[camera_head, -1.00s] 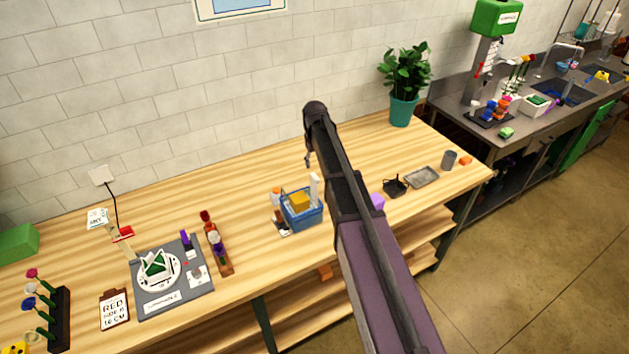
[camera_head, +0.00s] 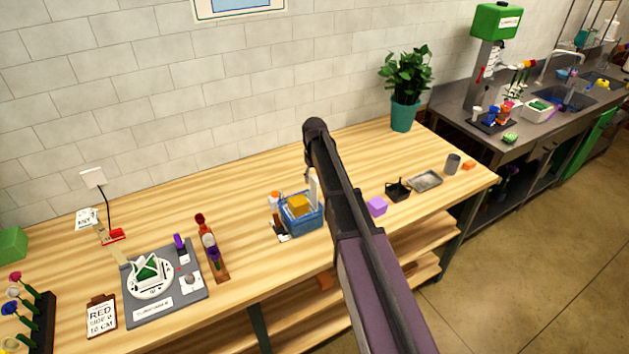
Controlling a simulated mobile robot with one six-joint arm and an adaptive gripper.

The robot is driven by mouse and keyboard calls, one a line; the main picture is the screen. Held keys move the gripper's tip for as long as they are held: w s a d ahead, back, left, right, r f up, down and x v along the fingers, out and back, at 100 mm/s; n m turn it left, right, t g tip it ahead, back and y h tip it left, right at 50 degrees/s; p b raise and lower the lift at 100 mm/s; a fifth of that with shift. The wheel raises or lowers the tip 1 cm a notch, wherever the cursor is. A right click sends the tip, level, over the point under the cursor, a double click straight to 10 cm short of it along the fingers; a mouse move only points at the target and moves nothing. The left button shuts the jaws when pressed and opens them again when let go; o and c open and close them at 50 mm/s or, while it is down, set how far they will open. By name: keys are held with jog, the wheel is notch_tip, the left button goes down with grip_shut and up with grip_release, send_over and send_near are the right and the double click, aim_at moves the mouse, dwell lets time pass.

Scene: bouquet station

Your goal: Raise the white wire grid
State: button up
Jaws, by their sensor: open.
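A white frame-like piece (camera_head: 148,264) sits around a green block on a round white disc (camera_head: 135,290) at the left of the wooden table. It may be the white wire grid, but its mesh is too small to make out. My arm crosses the middle of the view and hides most of my gripper (camera_head: 309,173). Only a small grey part, probably a finger, shows left of the arm, above the blue basket. The gripper is open and far to the right of the disc. I see nothing held.
The blue basket (camera_head: 302,221) holds a yellow block and other items. A bottle rack (camera_head: 217,262), a red-based stand (camera_head: 113,236), a clipboard (camera_head: 101,315) and a flower rack (camera_head: 38,325) surround the disc's grey board (camera_head: 190,292). The table's back middle is clear.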

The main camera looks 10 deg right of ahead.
dwell(0.3)
grip_shut()
notch_tip(320, 180, up, 3)
jog(key=p, duration=0.2)
jog(key=shift+f+p, duration=0.15)
jog(key=shift+p, duration=0.25)
jog(key=shift+w+f, duration=0.1)
jog(key=shift+w, duration=0.05)
grip_release()
